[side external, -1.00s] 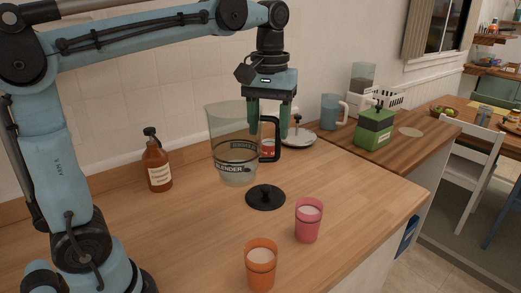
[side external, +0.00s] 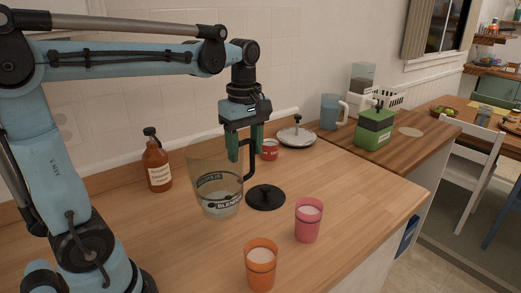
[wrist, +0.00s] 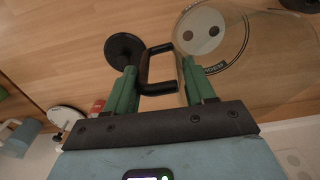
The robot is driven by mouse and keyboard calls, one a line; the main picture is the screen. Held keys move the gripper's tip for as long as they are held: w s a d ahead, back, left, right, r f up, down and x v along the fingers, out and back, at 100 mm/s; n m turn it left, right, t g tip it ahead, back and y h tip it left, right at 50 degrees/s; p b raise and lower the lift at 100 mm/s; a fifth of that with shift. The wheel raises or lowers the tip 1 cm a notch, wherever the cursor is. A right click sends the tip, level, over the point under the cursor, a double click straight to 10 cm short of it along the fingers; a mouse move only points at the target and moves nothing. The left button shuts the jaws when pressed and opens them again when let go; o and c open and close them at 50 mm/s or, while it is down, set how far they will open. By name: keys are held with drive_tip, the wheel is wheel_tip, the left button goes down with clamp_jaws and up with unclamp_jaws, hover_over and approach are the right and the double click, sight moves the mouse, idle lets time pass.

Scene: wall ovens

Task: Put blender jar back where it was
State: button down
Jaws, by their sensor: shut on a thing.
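The clear blender jar (side external: 218,192), with dark lettering and a black handle, is near the middle of the wooden counter in the side view, leaning slightly. My gripper (side external: 245,150) is shut on its handle, on the jar's right side. In the wrist view, the handle (wrist: 160,88) is between the green fingers of my gripper (wrist: 160,80), and the clear jar (wrist: 260,50) extends to the right. I cannot tell whether the jar's bottom touches the counter. A black round disc with a small knob (side external: 265,197) lies on the counter just right of the jar.
An amber bottle (side external: 157,163) stands behind left. A pink cup (side external: 308,220) and an orange cup (side external: 260,265) stand in front. A red can (side external: 269,150) and a pan lid (side external: 296,136) are behind right. The counter's right front is clear.

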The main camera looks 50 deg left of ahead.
drive_tip(key=w+a+f, duration=0.1)
drive_tip(key=a+f, duration=0.6)
drive_tip(key=f, duration=0.1)
drive_tip(key=shift+f, duration=0.2)
drive_tip(key=shift+w+a+f, duration=0.1)
drive_tip(key=shift+f, duration=0.05)
drive_tip(key=shift+c, duration=1.9)
unclamp_jaws()
